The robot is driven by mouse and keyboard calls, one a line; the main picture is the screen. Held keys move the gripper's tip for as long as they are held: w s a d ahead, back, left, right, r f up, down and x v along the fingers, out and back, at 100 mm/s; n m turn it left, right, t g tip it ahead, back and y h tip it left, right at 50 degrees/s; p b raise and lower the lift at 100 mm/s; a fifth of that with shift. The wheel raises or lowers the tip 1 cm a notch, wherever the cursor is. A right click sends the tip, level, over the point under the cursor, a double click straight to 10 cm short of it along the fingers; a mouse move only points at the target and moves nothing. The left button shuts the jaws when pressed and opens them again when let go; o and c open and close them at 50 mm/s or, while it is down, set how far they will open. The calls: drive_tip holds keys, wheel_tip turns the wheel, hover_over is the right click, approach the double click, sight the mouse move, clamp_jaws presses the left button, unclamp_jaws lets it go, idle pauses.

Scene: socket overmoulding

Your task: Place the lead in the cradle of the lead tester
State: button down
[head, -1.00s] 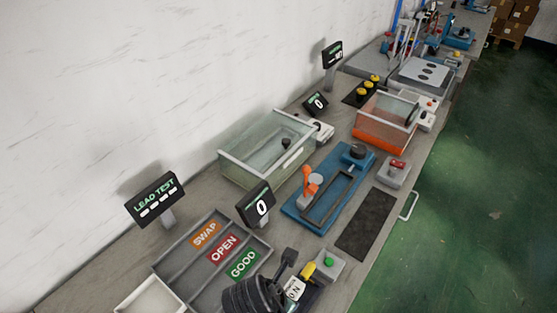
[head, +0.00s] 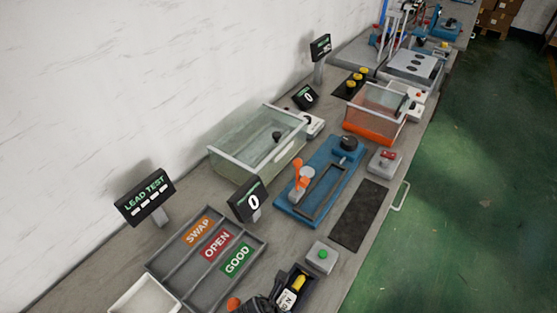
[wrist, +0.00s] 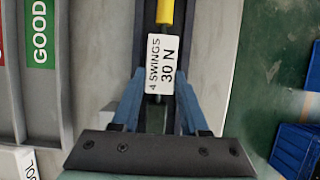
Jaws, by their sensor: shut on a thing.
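The lead tester (head: 306,275) is a dark trough at the bottom of the head view, with a yellow part and a white "30 N" label. In the wrist view its yellow part (wrist: 165,12) is at top centre, with the "4 SWINGS 30 N" label (wrist: 161,63) below. My gripper (wrist: 160,76) has blue fingers over the trough, shut on the lead. Only a dark piece of the lead (wrist: 156,121) shows between the fingers; the rest is hidden. I cannot tell whether the lead touches the cradle.
A grey sorting tray (head: 166,263) marked SWAP, OPEN and GOOD lies left of the tester. A green-button box (head: 321,257) stands close behind it. A LEAD TEST display (head: 146,197), a counter display (head: 249,201) and a blue fixture (head: 290,207) stand further back. A black mat (head: 360,215) is bare.

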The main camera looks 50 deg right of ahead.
drive_tip(key=shift+f, duration=0.1)
drive_tip(key=shift+c, duration=2.1)
unclamp_jaws()
drive_tip(key=v, duration=1.2)
drive_tip(key=shift+p, duration=0.3)
drive_tip(key=shift+w, duration=0.1)
